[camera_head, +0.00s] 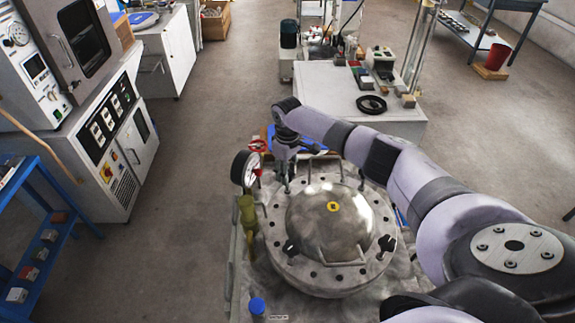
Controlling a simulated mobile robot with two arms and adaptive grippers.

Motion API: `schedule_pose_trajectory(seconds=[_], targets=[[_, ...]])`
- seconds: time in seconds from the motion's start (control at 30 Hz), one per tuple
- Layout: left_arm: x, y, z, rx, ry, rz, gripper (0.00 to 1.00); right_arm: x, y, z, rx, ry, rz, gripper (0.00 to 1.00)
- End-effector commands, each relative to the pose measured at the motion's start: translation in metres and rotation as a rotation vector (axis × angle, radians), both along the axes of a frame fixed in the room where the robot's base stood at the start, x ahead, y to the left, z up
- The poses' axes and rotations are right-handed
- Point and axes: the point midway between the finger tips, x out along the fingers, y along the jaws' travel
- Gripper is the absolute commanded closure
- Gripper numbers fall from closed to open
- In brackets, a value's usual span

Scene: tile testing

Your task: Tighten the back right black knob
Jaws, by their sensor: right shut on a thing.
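The round metal vessel lid (300,262) has a domed middle and a bolted rim. One black knob (291,246) stands at its front left rim, another black knob (387,243) at its front right. My right arm reaches over from the right, and my right gripper (287,186) points down at the lid's back left rim. It is shut on what seems to be a black knob there, mostly hidden by the fingers. My left gripper is not in view.
A pressure gauge (244,168) and a greenish valve (247,212) stand close left of the lid. A blue cap (257,306) is at the front left. A white table (330,90) stands behind, with a black ring on it.

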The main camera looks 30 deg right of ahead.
Motion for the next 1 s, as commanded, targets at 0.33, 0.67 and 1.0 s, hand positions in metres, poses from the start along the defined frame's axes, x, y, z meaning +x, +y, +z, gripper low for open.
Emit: schedule_pose_trajectory(seconds=[0.33,0.67,1.0], targets=[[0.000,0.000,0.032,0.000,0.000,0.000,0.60,0.000,0.001,0.003,0.001,0.002,-0.330,0.93],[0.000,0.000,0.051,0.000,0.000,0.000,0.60,0.000,0.000,0.003,-0.001,0.001,-0.622,0.93],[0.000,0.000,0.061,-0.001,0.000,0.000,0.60,0.001,0.000,0.002,-0.001,-0.001,-0.817,0.93]])
